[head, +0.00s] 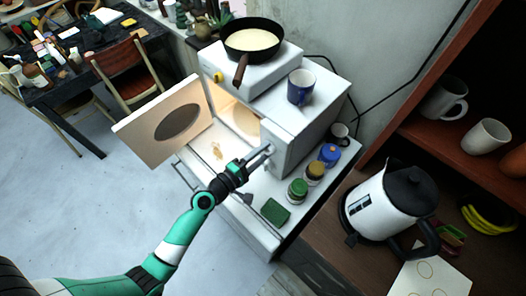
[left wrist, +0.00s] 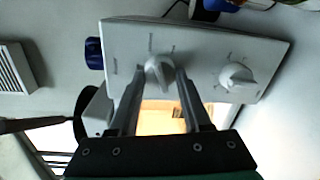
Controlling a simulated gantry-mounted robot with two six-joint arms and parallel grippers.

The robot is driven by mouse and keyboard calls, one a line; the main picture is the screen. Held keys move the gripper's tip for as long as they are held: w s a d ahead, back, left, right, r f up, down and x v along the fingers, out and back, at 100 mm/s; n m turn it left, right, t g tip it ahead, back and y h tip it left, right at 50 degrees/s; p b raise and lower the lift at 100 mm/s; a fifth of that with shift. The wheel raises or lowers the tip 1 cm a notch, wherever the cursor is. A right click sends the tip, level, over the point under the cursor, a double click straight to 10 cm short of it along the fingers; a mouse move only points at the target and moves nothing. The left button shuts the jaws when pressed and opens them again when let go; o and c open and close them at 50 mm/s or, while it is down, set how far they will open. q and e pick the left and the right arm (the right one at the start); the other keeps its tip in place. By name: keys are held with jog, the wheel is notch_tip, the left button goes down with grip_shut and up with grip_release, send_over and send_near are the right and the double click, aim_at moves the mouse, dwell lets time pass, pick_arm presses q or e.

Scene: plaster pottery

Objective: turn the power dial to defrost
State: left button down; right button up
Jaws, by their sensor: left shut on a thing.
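The white microwave (head: 297,128) stands on a white cabinet with its door (head: 165,120) open to the left and its inside lit. In the left wrist view its front panel (left wrist: 200,52) carries two white dials with small, unreadable markings. My left gripper (head: 268,151) reaches the panel from the front. In the left wrist view its fingers (left wrist: 162,82) are shut on the dial nearer the blue mug (left wrist: 160,70). The other dial (left wrist: 237,78) is free, to the right in that view. I cannot read which dial is power. My right gripper is not in view.
A hot plate (head: 255,72) with a pan (head: 252,38) and a blue mug (head: 300,88) stand on the microwave. Several small paint jars (head: 297,190) and a green sponge-like block (head: 275,211) sit on the cabinet close to my gripper. A kettle (head: 385,205) stands on the right.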

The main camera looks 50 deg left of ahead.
pick_arm(q)
jog(key=shift+n, duration=0.6)
jog(key=shift+c, duration=1.8)
grip_release()
jog(key=s+b, duration=0.1)
jog(key=s, duration=1)
jog(key=shift+s+d+r, duration=0.15)
jog(key=shift+s+r, duration=0.15)
jog(key=shift+s, duration=0.05)
